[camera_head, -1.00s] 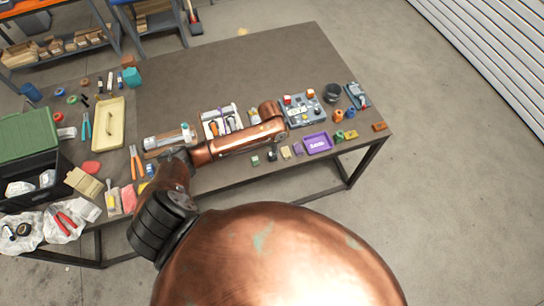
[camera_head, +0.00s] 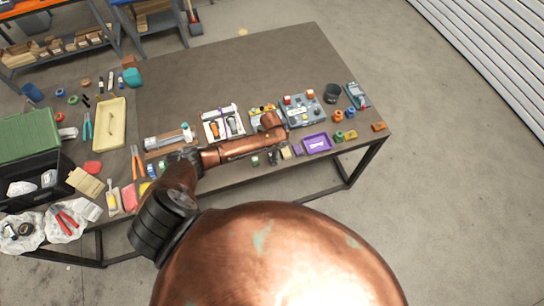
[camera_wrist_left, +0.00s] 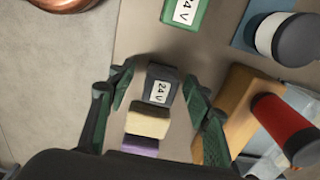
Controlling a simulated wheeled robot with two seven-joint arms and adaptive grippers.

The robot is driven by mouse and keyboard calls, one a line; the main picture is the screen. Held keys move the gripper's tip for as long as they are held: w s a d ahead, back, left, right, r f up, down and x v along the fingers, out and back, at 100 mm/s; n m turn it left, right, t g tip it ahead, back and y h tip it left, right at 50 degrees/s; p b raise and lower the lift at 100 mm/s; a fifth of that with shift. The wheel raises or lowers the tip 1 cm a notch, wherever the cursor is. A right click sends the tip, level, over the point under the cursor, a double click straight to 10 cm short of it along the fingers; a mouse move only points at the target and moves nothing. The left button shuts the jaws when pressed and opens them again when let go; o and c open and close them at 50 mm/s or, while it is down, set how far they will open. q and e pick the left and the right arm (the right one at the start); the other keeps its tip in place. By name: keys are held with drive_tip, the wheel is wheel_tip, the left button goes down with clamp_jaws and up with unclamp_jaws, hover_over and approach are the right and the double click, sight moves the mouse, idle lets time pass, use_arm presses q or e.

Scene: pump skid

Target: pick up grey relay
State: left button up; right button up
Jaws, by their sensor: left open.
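The grey relay (camera_wrist_left: 160,86), a small dark grey block with a white "24 V" label, lies on the table in the left wrist view. My left gripper (camera_wrist_left: 156,88) is open, with one green-padded finger on either side of the relay and gaps to both. In the head view the grey relay (camera_head: 272,157) is a small dark block just below the end of my left forearm, which largely hides the gripper. A green relay (camera_wrist_left: 184,10), also marked "24 V", lies above it in the wrist view. My right gripper is not in view.
A beige block (camera_wrist_left: 148,122) and a purple block (camera_wrist_left: 140,145) sit close below the grey relay in the wrist view. A wooden block (camera_wrist_left: 237,100) and a red cylinder (camera_wrist_left: 282,122) stand right of the fingers. A purple tray (camera_head: 317,143) lies to the right in the head view.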

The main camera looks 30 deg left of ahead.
use_arm(q)
drive_tip(key=shift+c, duration=0.2)
drive_tip(key=c, duration=1.1)
drive_tip(key=shift+o, duration=0.2)
drive_tip(key=shift+r, duration=0.1)
